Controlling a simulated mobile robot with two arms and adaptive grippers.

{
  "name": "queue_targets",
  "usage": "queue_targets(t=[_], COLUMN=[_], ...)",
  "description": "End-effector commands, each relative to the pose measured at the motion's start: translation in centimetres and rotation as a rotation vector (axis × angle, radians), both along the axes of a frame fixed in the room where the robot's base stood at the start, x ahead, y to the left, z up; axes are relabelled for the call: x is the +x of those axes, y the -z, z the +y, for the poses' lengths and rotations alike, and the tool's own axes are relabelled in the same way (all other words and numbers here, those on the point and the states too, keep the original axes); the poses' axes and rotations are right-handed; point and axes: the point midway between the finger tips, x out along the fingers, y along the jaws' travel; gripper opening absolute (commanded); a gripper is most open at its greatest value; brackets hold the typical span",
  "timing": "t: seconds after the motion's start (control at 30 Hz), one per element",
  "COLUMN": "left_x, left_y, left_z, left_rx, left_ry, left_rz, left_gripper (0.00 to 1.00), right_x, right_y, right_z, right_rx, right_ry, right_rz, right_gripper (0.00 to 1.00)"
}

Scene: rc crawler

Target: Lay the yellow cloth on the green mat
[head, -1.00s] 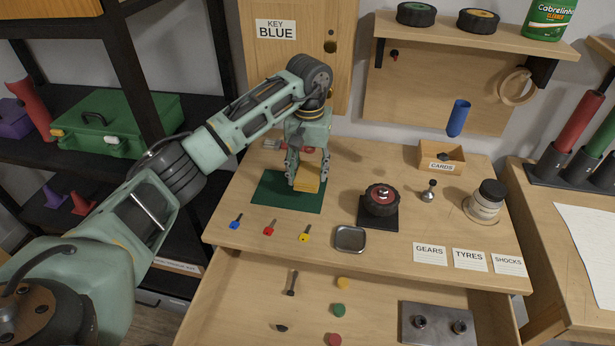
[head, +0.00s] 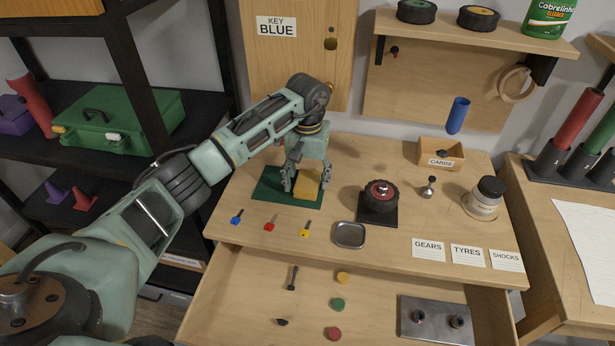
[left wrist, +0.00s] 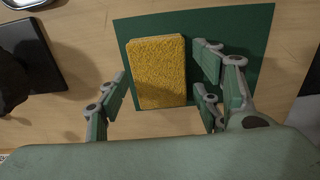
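The yellow cloth (left wrist: 158,72) is a folded, thick rectangle lying on the green mat (left wrist: 240,40) in the left wrist view. It also shows in the head view (head: 307,189), on the right part of the mat (head: 270,185). One lower end of the cloth reaches close to the mat's edge in the wrist view. My left gripper (head: 306,186) is just above the cloth. In the wrist view its fingers (left wrist: 162,85) stand spread on either side of the cloth, with gaps between. My right gripper is in neither view.
Blue, red and yellow keys (head: 270,226) lie in front of the mat. A metal tray (head: 349,235) and a wheel on a black stand (head: 380,196) are to the right. A drawer (head: 310,300) is open below, holding several small parts. The cards box (head: 441,155) stands farther back.

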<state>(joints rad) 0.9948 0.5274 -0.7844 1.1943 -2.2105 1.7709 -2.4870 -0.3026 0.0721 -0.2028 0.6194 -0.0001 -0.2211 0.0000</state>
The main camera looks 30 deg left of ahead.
Motion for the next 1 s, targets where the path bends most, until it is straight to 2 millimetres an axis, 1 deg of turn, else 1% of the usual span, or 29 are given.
queue_targets(t=[0.27,0.4,0.43,0.57,0.8,0.9,1.0], left_x=[0.0,0.0,0.1,0.2,0.1,0.1,0.1], left_y=[0.0,-0.6,-0.8,-3.1,-8.4,-10.1,-11.4], left_z=[0.0,0.0,0.0,0.1,0.0,0.0,0.0], left_rx=[0.000,0.000,0.001,0.002,0.002,0.002,0.001], left_ry=[0.000,0.001,0.001,0.000,0.000,-0.001,-0.001], left_rz=[0.000,-0.001,-0.003,-0.008,-0.006,-0.004,-0.003], left_gripper=[0.65,0.65,0.65,0.65,0.65,0.65,0.65], right_x=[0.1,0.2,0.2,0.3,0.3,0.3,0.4], right_y=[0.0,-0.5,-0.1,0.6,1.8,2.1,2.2], right_z=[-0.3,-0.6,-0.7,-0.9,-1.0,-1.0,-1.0], right_rx=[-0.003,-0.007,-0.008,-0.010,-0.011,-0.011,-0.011], right_ry=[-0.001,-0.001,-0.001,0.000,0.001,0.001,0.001], right_rz=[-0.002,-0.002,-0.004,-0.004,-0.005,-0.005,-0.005], right_gripper=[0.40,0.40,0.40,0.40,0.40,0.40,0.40])
